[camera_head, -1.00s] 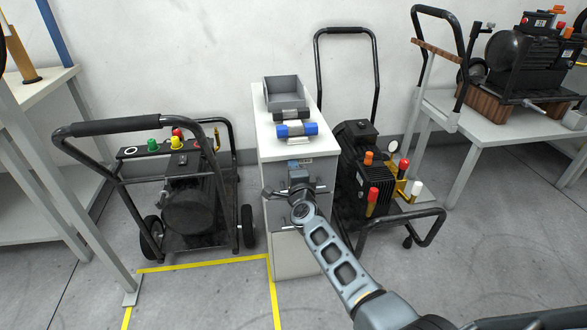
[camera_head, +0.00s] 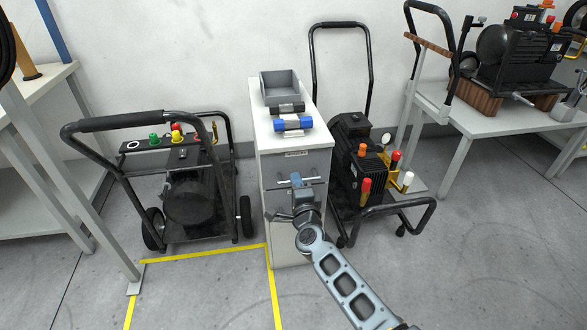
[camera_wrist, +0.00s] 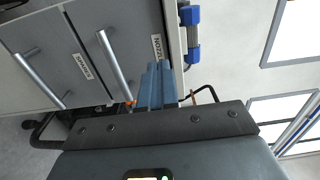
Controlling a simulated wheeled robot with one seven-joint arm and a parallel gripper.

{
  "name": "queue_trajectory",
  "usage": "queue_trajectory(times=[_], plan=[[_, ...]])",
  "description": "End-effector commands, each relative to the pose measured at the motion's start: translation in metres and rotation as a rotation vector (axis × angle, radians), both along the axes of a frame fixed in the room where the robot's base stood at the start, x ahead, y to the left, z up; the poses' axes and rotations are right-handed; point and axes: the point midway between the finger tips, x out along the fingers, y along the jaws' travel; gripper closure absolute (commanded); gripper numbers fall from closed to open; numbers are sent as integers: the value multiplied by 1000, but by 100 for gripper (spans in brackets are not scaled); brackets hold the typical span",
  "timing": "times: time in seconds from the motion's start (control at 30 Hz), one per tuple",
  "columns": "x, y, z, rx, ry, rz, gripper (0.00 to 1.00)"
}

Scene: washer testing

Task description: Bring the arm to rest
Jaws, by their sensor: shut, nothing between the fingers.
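My gripper (camera_head: 296,179) is in front of the narrow grey cabinet (camera_head: 286,235), near its upper drawer, in the head view. In the wrist view my gripper (camera_wrist: 156,68) shows its blue fingers together with nothing between them. The cabinet has two drawer fronts with bar handles in the wrist view; the upper drawer (camera_wrist: 120,30) carries a label that looks like "NOZZLE" and the lower drawer (camera_wrist: 40,55) has a second label. Both drawers look closed. My arm reaches up from the bottom right of the head view and partly hides the cabinet front.
A grey bin (camera_head: 280,84), a black-and-grey roller and a blue part (camera_head: 293,124) lie on the cabinet top. Wheeled machine carts stand left (camera_head: 188,195) and right (camera_head: 365,170) of the cabinet. A table (camera_head: 510,118) is at right. Yellow tape (camera_head: 205,254) marks open floor.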

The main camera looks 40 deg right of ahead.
Motion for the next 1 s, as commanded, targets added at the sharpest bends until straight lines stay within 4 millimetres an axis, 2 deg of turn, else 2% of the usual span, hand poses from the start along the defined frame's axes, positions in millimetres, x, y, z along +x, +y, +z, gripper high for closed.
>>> queue_trajectory(times=[0.1,0.2,0.57,0.67,0.77,1.0], plan=[[-15,10,1,0,1,1,100],[-22,15,1,0,0,1,100],[-27,18,0,-2,2,1,100],[-37,23,-1,-31,21,13,100],[-62,37,-3,-104,68,46,100],[-156,88,6,-390,233,177,100]])
